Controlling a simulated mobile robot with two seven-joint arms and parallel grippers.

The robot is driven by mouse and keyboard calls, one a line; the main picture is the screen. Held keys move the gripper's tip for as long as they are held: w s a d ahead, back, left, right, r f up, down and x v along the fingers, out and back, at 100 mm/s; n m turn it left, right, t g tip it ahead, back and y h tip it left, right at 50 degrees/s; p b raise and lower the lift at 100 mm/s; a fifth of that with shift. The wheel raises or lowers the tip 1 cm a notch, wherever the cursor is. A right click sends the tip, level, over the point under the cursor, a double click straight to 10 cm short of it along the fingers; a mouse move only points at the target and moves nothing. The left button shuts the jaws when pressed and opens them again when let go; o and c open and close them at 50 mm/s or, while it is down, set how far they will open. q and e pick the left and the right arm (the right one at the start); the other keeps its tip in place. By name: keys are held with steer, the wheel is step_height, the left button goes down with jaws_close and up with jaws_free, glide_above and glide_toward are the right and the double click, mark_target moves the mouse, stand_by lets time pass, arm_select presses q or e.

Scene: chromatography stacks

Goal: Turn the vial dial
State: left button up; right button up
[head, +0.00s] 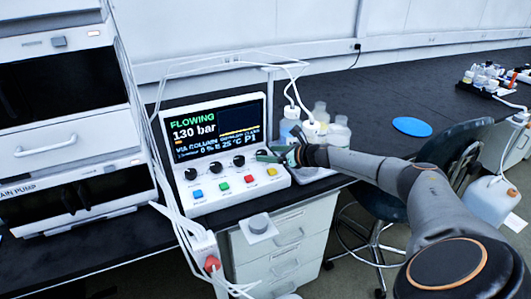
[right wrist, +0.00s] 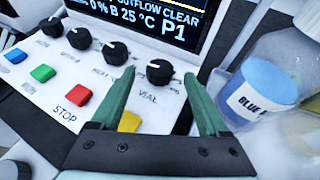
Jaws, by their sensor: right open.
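The vial dial (right wrist: 158,71) is a black knob with a white pointer mark, the rightmost in a row on the white control panel (head: 230,195). In the right wrist view its "VIAL" label shows below it. My right gripper (head: 268,155) has green fingers and reaches in from the right over the panel's right end. In the right wrist view its open fingers (right wrist: 158,77) stand on either side of the dial, with clear gaps and no visible contact. In the head view the fingers mostly hide this dial. My left gripper is not in view.
Other black dials (right wrist: 115,52) sit to the left. Blue, green, red and yellow (right wrist: 129,121) buttons lie below the dials. The panel's screen (head: 215,130) reads "FLOWING 130 bar". Bottles (head: 339,132) stand close to the right. A red switch (head: 211,263) is at the front.

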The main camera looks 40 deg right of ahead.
steer(key=shift+x, duration=1.25)
jaws_close()
